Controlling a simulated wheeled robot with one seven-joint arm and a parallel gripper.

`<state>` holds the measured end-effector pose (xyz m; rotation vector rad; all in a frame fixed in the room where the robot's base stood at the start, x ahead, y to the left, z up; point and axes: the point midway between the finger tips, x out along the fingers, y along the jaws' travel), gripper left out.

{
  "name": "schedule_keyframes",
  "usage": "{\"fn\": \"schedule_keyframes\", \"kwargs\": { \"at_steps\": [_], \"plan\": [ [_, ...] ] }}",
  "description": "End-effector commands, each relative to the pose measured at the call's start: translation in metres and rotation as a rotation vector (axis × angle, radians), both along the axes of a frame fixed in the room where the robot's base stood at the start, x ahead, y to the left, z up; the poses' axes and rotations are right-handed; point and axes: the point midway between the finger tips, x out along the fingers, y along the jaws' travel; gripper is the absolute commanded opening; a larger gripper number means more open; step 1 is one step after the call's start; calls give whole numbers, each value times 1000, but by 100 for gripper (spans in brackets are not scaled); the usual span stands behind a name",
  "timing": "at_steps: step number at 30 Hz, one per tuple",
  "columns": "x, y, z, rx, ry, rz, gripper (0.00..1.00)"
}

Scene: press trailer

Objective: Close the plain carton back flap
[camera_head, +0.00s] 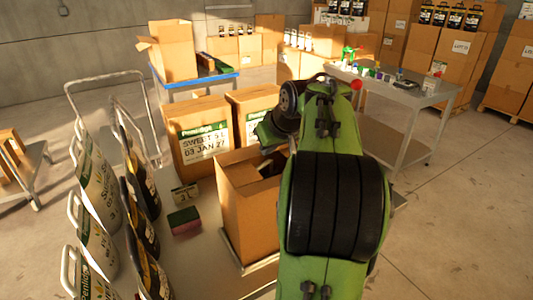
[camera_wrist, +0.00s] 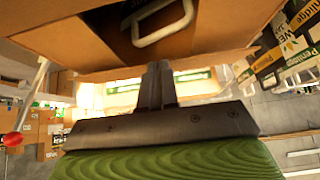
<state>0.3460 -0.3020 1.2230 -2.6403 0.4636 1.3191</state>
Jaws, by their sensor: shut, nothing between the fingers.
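The plain carton (camera_head: 245,205) stands open-topped on the grey platform in the head view, just left of my arm. Its inside is partly dark, and my arm covers its right side. In the wrist view the carton (camera_wrist: 85,35) fills the top of the picture, with a pale bag handle (camera_wrist: 163,25) in its opening. My gripper (camera_wrist: 158,70) is shut and empty, its fingertips close to the carton's cardboard edge. I cannot tell whether they touch. The back flap is not clearly distinguishable from the carton's wall; in the head view my arm hides much of that area.
Two labelled cartons (camera_head: 203,135) stand behind the plain carton. Several upright bags (camera_head: 97,185) line the left side. A small green and pink block (camera_head: 184,221) lies left of the carton. A grey table (camera_head: 415,92) with small items is at the right; floor there is clear.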

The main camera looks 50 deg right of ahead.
Motion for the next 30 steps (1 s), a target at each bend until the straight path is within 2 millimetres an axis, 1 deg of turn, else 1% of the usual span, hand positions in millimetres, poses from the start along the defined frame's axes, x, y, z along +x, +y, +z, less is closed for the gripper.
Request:
{"fn": "schedule_keyframes", "kwargs": {
  "at_steps": [1, 5, 16, 20, 25, 30],
  "plan": [
    [-2, 1, -8, -6, -18, -2, 0],
    [-5, 3, -14, -11, -35, 1, 0],
    [-6, 3, -12, -11, -34, 1, 0],
    [-6, 3, -8, -11, -34, 1, 0],
    [-6, 3, 3, -11, -33, 1, 0],
    [-5, 3, 7, -11, -33, 1, 0]
  ]
}}
